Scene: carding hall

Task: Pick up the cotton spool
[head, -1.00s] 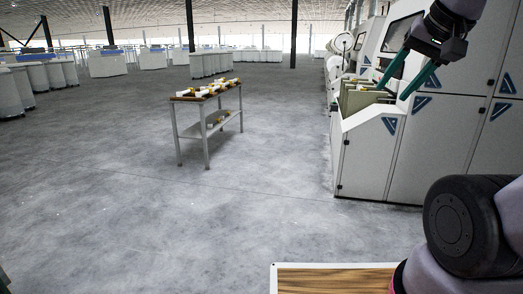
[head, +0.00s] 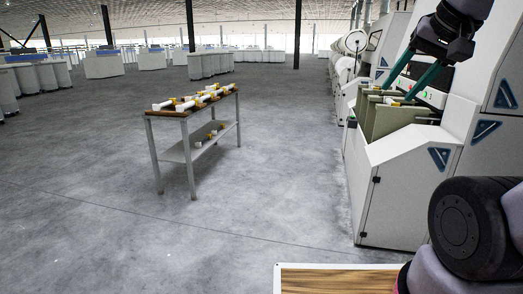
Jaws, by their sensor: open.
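Several white cotton spools with yellow ends (head: 190,103) lie on the brown top of a grey metal table (head: 156,152), left of the middle in the head view. A few more spools (head: 207,137) lie on its lower shelf. I cannot tell which one the task means. My gripper (head: 396,88) is at the upper right, with its two green fingers apart and nothing visible between them. It shows in front of the white machine, well to the right of the table and apart from the spools.
A row of white machines (head: 405,180) stands along the right side, the nearest with an olive bin (head: 400,118). A wood-topped surface (head: 335,279) shows at the bottom edge. Grey floor (head: 250,200) lies open around the table. White drums (head: 40,75) and dark pillars stand farther back.

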